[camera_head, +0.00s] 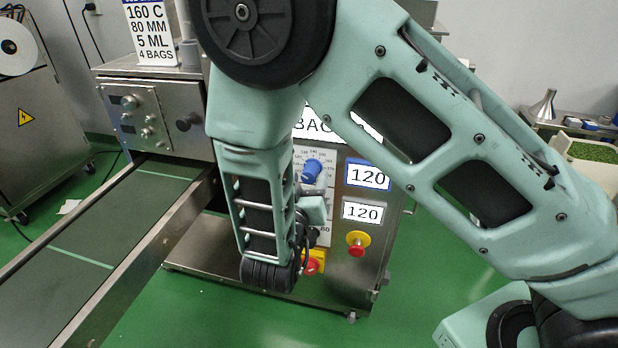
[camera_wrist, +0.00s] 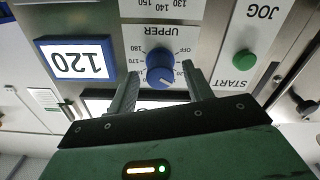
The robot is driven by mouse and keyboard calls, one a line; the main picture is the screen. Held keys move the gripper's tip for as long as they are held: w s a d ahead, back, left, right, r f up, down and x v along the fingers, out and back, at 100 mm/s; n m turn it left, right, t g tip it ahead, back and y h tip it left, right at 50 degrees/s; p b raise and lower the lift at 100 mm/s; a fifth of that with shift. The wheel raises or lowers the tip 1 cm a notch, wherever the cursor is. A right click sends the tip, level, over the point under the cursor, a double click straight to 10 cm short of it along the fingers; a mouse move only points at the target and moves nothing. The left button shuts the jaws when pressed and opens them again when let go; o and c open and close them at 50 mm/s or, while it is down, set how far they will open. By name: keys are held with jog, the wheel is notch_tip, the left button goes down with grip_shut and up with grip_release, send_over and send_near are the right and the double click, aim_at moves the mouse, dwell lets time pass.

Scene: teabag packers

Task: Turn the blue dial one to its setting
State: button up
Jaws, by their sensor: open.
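The blue dial (camera_wrist: 160,69) sits on a white scale plate marked UPPER, with OFF, 170 and 180 around it; the wrist view shows it upside down. The dial also shows in the head view (camera_head: 312,170) on the front of a steel machine. A blue-framed sign reading 120 (camera_wrist: 77,59) is beside it, also visible in the head view (camera_head: 368,174). My gripper (camera_wrist: 160,79) is open, its fingertips on either side of the dial's lower edge in the picture. I cannot tell whether they touch it. The dial's exact pointer reading is too small to tell.
A green START button (camera_wrist: 243,58) is right of the dial in the wrist view. A conveyor (camera_head: 110,240) runs at left. My arm hides much of the machine.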

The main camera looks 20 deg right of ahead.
jog(key=shift+x, duration=0.95)
jog(key=c, duration=1)
